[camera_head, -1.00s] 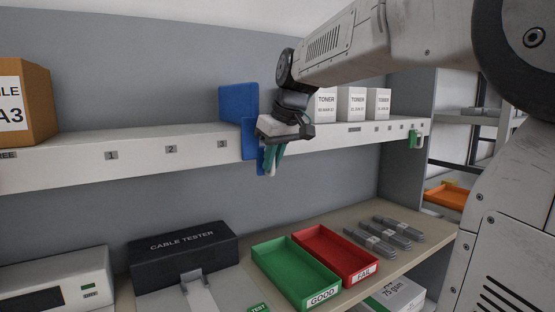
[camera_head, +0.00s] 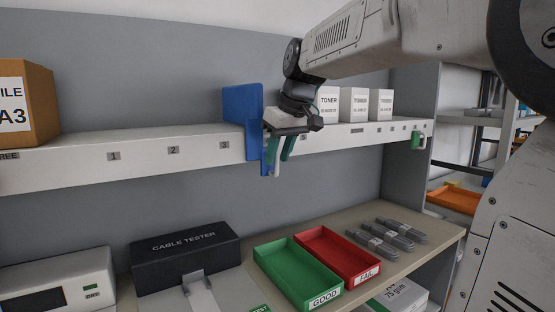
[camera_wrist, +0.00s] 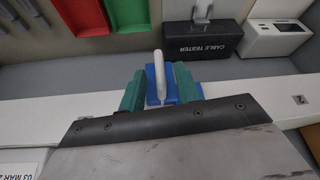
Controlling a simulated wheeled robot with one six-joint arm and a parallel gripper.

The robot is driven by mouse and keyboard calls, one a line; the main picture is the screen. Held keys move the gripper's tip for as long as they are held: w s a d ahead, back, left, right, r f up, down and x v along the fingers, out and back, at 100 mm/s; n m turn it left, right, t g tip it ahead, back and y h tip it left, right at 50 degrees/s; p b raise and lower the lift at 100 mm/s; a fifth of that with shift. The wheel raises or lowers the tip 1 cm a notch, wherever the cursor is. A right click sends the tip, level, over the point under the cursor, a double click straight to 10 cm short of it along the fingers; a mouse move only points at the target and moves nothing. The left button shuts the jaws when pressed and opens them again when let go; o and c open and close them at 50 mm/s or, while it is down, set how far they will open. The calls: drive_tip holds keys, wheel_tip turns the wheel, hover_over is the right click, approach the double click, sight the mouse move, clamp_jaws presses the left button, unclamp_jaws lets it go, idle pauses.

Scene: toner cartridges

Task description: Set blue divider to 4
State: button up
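The blue divider (camera_head: 241,108) stands upright on the long white shelf (camera_head: 70,154), just right of the label 3 (camera_head: 225,145). Its lower part hangs over the shelf's front edge. In the wrist view, my gripper (camera_wrist: 160,88) has a finger on each side of a pale upright handle (camera_wrist: 160,72) in front of the divider's blue part (camera_wrist: 172,92). Gaps show beside the handle.
White toner boxes (camera_head: 353,104) stand on the shelf to the right, a brown file box (camera_head: 38,105) at the left. Below are a cable tester (camera_head: 185,255), a green GOOD tray (camera_head: 263,263) and a red FAIL tray (camera_head: 373,262). The shelf around labels 1 and 2 is clear.

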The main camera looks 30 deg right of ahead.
drive_tip(key=v, duration=0.5)
drive_tip(key=shift+s+r, duration=0.15)
drive_tip(key=shift+r, duration=0.25)
drive_tip(key=s+a+f+m+g, duration=0.1)
drive_tip(key=s+a+f, duration=0.4)
drive_tip(key=s+f, duration=0.7)
drive_tip(key=s+a+f+g, duration=0.2)
drive_tip(key=s+a+f, duration=0.3)
drive_tip(key=s+f, duration=0.7)
drive_tip(key=shift+a+m+h, duration=0.3)
drive_tip(key=shift+m+h, duration=0.1)
drive_tip(key=shift+s, duration=0.1)
